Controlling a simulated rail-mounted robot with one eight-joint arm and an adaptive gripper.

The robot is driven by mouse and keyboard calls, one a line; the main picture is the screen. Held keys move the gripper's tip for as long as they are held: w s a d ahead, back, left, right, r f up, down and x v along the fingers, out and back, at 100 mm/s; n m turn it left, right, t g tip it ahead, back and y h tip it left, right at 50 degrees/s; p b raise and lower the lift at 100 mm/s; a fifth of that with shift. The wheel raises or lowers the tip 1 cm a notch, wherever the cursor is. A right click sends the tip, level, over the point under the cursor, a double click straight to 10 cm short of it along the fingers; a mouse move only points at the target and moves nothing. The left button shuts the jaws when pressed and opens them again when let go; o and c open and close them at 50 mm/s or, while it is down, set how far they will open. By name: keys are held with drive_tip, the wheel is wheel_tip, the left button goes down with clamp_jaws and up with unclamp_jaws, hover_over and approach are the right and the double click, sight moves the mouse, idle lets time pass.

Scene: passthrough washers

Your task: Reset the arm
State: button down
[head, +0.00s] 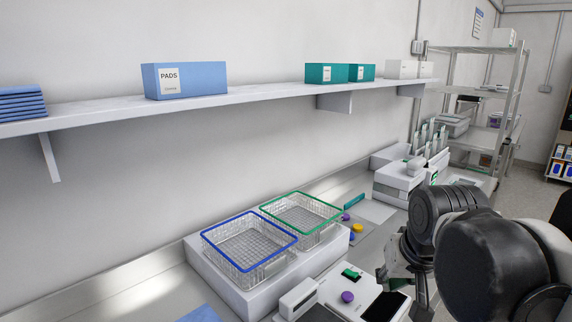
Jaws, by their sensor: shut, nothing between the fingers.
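My arm reaches in from the lower right of the head view, its dark rounded links folded over the right part of the bench. My gripper (386,279) shows in part below and left of these links, above the bench near a white device with a dark screen. It is shut and holds nothing. Part of it is hidden behind my own arm.
A blue-rimmed wire basket (204,240) and a green-rimmed wire basket (337,216) stand on a white block left of my arm. White devices (398,178) stand behind it. A wall shelf (270,93) holds boxes. A wire rack (470,48) stands at back right.

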drive_tip(key=s+f+t+b, duration=0.1)
drive_tip(key=s+f, duration=0.3)
drive_tip(key=s, duration=0.5)
drive_tip(key=shift+n+t, duration=0.3)
drive_tip(key=shift+n, duration=0.1)
